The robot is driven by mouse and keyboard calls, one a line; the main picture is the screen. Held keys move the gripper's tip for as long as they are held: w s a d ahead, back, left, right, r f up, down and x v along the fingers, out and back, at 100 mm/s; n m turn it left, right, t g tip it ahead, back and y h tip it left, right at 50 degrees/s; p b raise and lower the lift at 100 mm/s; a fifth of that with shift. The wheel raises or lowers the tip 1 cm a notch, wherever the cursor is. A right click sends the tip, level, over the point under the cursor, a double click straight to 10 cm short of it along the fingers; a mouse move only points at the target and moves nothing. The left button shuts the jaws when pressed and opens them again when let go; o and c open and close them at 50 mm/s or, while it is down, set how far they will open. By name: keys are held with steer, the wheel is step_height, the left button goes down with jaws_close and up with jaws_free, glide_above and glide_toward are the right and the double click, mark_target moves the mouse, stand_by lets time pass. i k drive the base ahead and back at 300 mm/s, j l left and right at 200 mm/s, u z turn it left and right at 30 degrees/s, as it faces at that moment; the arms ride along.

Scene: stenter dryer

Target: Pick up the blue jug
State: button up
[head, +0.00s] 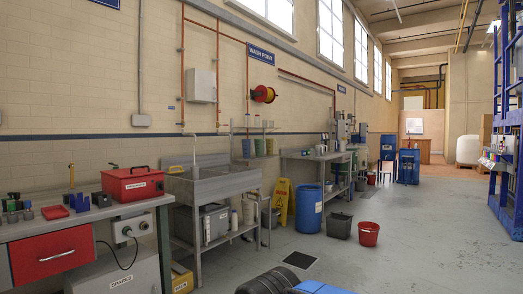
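No blue jug can be made out for sure. A small blue container (246,148) stands at the left end of the shelf above the steel sink (212,185); it is too small to tell if it is a jug. A large blue drum (308,208) stands on the floor right of the sink. My gripper is not in view.
A workbench with a red toolbox (132,184) stands at the left. A yellow wet-floor sign (281,201), a dark bin (340,226) and a red bucket (369,234) stand on the floor. Dark rounded shapes (268,281) show low in front. The floor at right is clear.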

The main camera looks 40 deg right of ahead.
mark_target(246, 143)
steer(key=i+l+z, duration=1.2)
steer(key=i, duration=0.5)
steer(key=i+z, duration=0.3)
steer(key=i, duration=2.5)
steer(key=j+u, duration=0.05)
